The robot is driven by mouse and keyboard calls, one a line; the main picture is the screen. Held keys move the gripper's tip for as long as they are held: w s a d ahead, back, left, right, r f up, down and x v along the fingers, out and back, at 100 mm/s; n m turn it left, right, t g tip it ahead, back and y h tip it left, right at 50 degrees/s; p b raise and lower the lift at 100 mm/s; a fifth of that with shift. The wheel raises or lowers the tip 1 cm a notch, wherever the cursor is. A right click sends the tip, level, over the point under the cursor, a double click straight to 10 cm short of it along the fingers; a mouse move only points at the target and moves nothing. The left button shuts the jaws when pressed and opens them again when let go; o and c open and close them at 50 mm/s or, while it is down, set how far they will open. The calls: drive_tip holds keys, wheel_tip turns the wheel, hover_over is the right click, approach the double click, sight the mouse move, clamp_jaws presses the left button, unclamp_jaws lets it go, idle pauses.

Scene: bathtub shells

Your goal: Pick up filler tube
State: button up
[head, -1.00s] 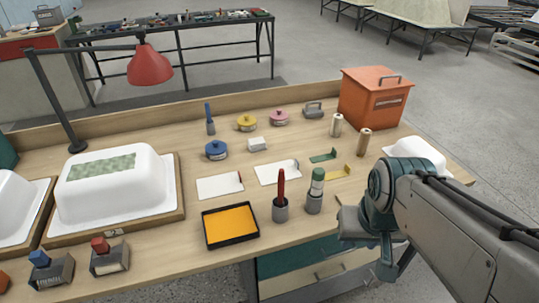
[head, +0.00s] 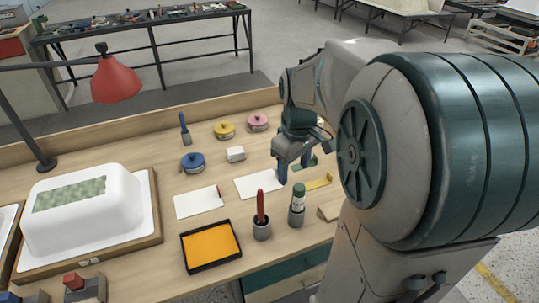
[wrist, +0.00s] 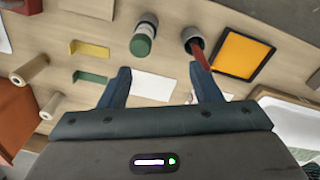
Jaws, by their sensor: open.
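A white tube with a green end (head: 298,194), which looks like the filler tube, stands upright in a dark grey cup (head: 296,218) near the table's front edge. The tube also shows in the wrist view (wrist: 143,38), with its cup beyond it. My gripper (head: 294,168) is open and empty above the table, behind the tube in the head view. In the wrist view my gripper (wrist: 160,70) has its two fingers spread wide, with the tube ahead of them, apart from both.
A red-handled tool (head: 261,206) stands in another grey cup close beside the tube. An orange tray (head: 211,245), white sheets (head: 199,202) and a yellow bracket (head: 319,182) lie around.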

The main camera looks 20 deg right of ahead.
sight(299, 195)
drive_tip(key=w+d, duration=0.1)
drive_tip(key=w+d+n, duration=0.1)
drive_tip(key=d, duration=0.1)
drive_tip(key=shift+f+g, duration=0.15)
drive_tip(key=shift+g, duration=0.15)
wheel_tip(299, 195, down, 13)
drive_tip(key=shift+f+p, duration=0.2)
drive_tip(key=shift+p, duration=0.5)
drive_tip(key=c, duration=1.1)
